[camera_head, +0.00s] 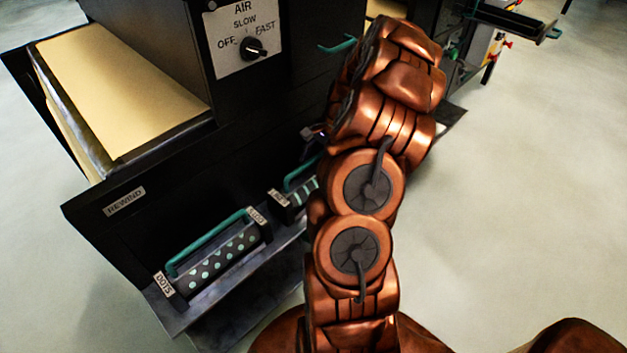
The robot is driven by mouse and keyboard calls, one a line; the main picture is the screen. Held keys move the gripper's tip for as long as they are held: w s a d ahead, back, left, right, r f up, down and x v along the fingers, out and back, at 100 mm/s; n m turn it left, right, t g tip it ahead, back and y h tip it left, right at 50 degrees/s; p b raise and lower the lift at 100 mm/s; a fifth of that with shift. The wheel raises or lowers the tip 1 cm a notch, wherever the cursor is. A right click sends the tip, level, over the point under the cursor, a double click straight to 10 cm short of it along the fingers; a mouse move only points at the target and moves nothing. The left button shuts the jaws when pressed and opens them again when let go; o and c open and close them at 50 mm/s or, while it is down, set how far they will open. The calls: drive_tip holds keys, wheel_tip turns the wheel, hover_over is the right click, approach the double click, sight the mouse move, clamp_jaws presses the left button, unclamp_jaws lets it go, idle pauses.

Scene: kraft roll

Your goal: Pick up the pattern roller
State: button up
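A dark pattern roller with pale mint dots (218,258) lies in a tray at the lower front of the black machine. It has a teal bar handle (205,243) and white end labels that seem to read "DOTS". A second roller with pale stripes (302,194), also with a teal handle, lies further right and is partly hidden by my copper arm. Its label is too small to read. My gripper is hidden behind my arm. A small dark piece shows at the arm's left edge, but I cannot tell what it is.
Pale floor (530,200) is clear on the right. More machinery stands at the back right.

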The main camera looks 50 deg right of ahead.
clamp_jaws()
idle(0.6)
